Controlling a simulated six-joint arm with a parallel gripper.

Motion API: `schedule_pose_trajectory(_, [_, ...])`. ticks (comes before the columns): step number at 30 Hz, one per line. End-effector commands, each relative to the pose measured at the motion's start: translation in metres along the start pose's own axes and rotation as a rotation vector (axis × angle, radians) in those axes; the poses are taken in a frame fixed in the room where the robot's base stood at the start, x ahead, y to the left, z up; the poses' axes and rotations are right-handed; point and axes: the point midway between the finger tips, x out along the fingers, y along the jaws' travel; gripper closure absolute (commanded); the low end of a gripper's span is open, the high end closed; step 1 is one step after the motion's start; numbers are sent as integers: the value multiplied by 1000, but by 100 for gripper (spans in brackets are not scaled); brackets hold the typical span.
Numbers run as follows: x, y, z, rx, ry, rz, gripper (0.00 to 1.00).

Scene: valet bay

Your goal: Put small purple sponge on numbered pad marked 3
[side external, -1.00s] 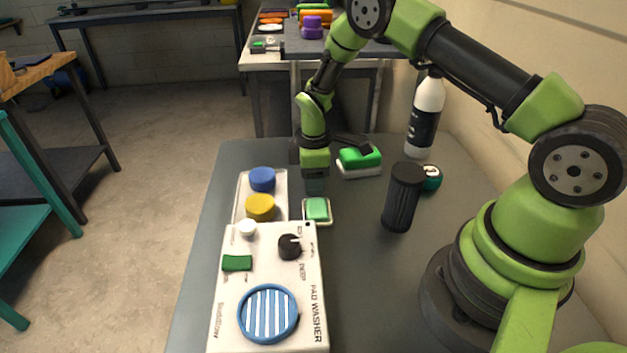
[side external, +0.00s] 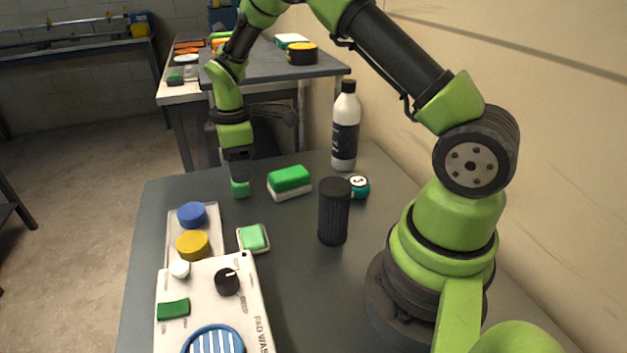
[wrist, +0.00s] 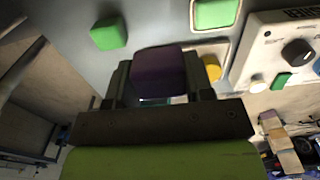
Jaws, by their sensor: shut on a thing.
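In the wrist view my gripper (wrist: 157,85) is shut on a small purple sponge (wrist: 158,70), a dark purple block between the two fingers. In the side view my gripper (side external: 238,172) is over the far left part of the grey table, and I cannot make out the sponge there. A teal round thing (side external: 358,186) with a white top and a dark mark stands behind the black cylinder. I cannot read the mark surely as a 3. Blue (side external: 191,214) and yellow (side external: 193,244) round pads sit on a pale tray, with no number readable.
A small green block (side external: 240,189) lies close below the gripper. A green-and-white sponge (side external: 290,182), white bottle (side external: 345,130) and black cylinder (side external: 334,212) stand to the right. A green piece in a pale dish (side external: 253,238) and the pad washer (side external: 210,290) are nearer.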

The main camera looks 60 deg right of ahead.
Motion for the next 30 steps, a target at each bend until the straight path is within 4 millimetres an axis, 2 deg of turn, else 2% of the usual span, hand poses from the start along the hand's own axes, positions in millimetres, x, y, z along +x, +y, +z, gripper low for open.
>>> schedule_pose_trajectory(2, [-3, 6, 14, 7, -1, 0, 74])
schedule_pose_trajectory(5, [-9, 15, 48, 14, 0, 0, 74])
schedule_pose_trajectory(9, [-19, 23, 116, 18, 1, 0, 74])
schedule_pose_trajectory(12, [-26, 18, 161, 17, 1, 0, 74])
schedule_pose_trajectory(15, [-32, 9, 198, 15, 1, 0, 74])
schedule_pose_trajectory(18, [-35, -1, 223, 11, 1, 0, 74])
schedule_pose_trajectory(23, [-33, -11, 242, 4, 2, -3, 74])
schedule_pose_trajectory(30, [10, -13, 244, 0, 2, -7, 74])
